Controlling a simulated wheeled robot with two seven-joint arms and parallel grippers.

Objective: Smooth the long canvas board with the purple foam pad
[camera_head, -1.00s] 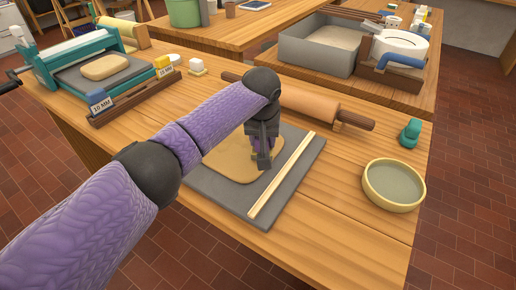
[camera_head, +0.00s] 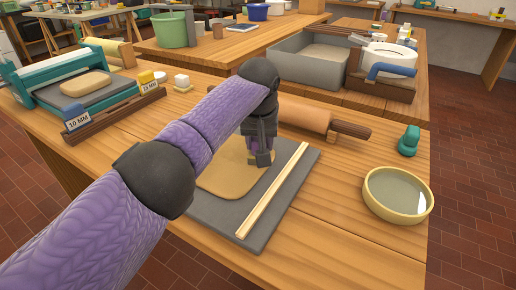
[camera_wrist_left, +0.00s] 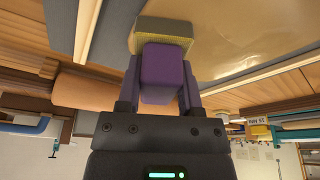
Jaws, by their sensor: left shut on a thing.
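My left gripper (camera_head: 261,158) is shut on the purple foam pad, over the far part of a tan slab. In the left wrist view the pad (camera_wrist_left: 163,75) is a purple block between the fingers (camera_wrist_left: 160,85), with a yellowish-grey layer at its far end. The slab (camera_head: 225,180) lies on the long grey board (camera_head: 215,217); its smooth surface also shows in the wrist view (camera_wrist_left: 250,40). A pale wooden strip (camera_head: 272,192) lies along the board's right side. I cannot tell whether the pad touches the slab. My right gripper is not in view.
A rolling pin (camera_head: 305,118) lies just beyond the board. A yellow-rimmed bowl (camera_head: 397,195) and a small teal tool (camera_head: 409,140) stand to the right. A teal roller press (camera_head: 75,75) and a wooden rack (camera_head: 115,112) stand at the left. The table's front right is clear.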

